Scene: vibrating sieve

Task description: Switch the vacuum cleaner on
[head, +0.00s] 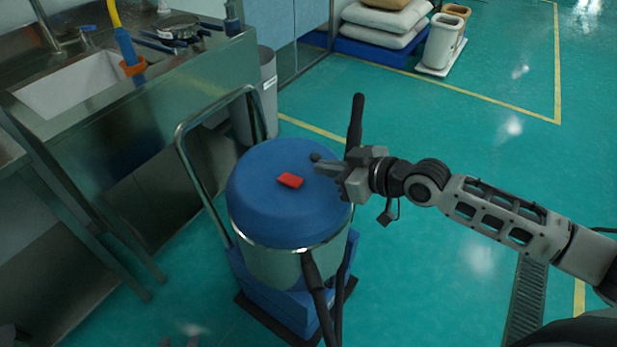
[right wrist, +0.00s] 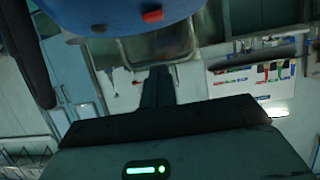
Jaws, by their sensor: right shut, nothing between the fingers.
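The vacuum cleaner has a rounded blue lid (head: 262,213) on a metal drum. Its red switch (head: 290,180) lies on top of the lid and also shows at the top of the right wrist view (right wrist: 152,16). My right gripper (head: 318,168) comes in from the right over the lid. Its fingers are shut and empty, with the tips a little right of the switch and apart from it. In the right wrist view the closed fingers (right wrist: 157,85) point up toward the lid. Only small grey tips of my left gripper (head: 180,341) seem to show at the bottom edge.
A metal push handle (head: 182,150) rises on the cleaner's left, and a black hose (head: 316,285) hangs in front. A steel sink bench (head: 150,108) stands at left, with a grey bin (head: 268,90) behind the cleaner.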

